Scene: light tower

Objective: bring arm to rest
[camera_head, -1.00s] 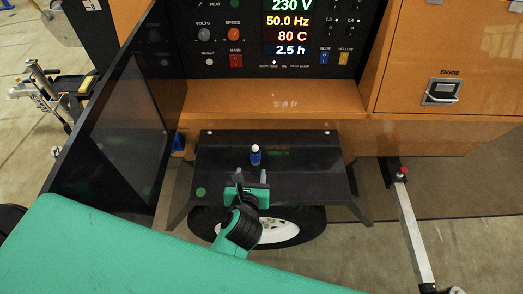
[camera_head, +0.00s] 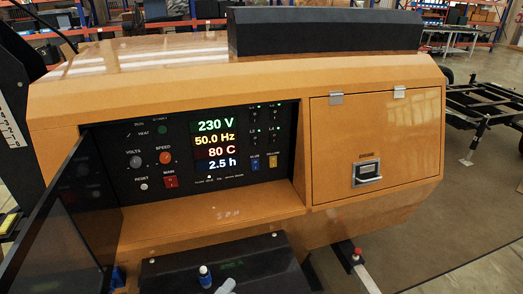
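Neither of my grippers shows clearly in the head view. A small grey shape (camera_head: 226,286) at the bottom edge may be the tip of a gripper finger, but I cannot tell for sure or which arm it belongs to. A small blue bottle-like object with a white top (camera_head: 205,277) stands upright on the black shelf (camera_head: 265,265), just left of that shape.
The orange generator housing (camera_head: 240,75) fills the middle, with a lit control panel (camera_head: 205,150). A dark panel door (camera_head: 60,225) stands open at left. A grey bar with a red knob (camera_head: 362,268) juts out at lower right.

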